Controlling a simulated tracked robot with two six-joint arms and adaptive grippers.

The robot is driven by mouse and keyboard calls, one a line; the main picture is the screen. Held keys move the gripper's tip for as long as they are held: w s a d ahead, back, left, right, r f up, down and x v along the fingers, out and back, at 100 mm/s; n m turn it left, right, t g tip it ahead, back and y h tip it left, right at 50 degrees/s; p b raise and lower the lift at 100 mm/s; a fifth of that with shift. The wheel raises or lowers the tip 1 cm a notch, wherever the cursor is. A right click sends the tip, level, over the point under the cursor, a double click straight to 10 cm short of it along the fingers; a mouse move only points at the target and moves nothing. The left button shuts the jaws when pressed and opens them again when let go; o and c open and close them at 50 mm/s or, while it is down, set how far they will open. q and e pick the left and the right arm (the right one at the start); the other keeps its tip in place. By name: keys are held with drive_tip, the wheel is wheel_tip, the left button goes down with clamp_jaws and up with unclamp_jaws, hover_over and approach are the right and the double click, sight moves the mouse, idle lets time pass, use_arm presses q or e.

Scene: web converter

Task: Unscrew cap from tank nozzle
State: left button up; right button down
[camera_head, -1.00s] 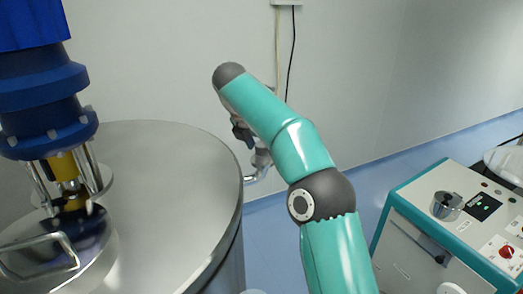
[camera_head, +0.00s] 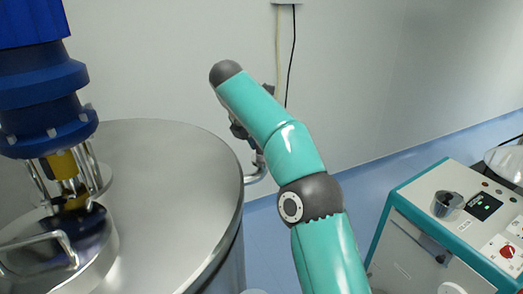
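The large steel tank (camera_head: 175,165) stands at the left. A bent metal pipe (camera_head: 257,173), which looks like its nozzle, sticks out from the tank's right side. My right arm comes in from the lower right. Part of my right gripper (camera_head: 239,129) shows dark beside the arm, just above the pipe and close to it. The arm hides most of this gripper, its fingertips and the top of the nozzle. I cannot make out the cap, nor whether the gripper touches it. My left gripper is not in view.
A blue motor unit (camera_head: 42,100) and a lid with a metal handle (camera_head: 40,240) sit on the tank at the left. A white and teal control cabinet (camera_head: 450,225) stands at the right. Blue floor (camera_head: 350,185) lies open between them. Cables (camera_head: 291,60) hang on the wall.

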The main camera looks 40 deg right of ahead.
drive_tip(key=shift+s+f+n+t+y+b, duration=0.15)
drive_tip(key=shift+n+t+b, duration=0.1)
drive_tip(key=shift+n, duration=0.2)
drive_tip(key=shift+s+r+n+t+y+b, duration=0.1)
drive_tip(key=shift+n+t+y+b, duration=0.1)
drive_tip(key=shift+n, duration=0.75)
drive_tip(key=shift+n+t, duration=0.3)
drive_tip(key=shift+t, duration=0.05)
drive_tip(key=shift+d, duration=0.1)
drive_tip(key=shift+s+n+t, duration=0.15)
drive_tip(key=shift+n+t, duration=0.15)
drive_tip(key=shift+n, duration=0.3)
drive_tip(key=shift+s+d+n+t+y, duration=0.15)
drive_tip(key=shift+n+t+y, duration=0.3)
drive_tip(key=shift+n, duration=0.95)
drive_tip(key=c, duration=0.8)
unclamp_jaws()
drive_tip(key=shift+o, duration=0.2)
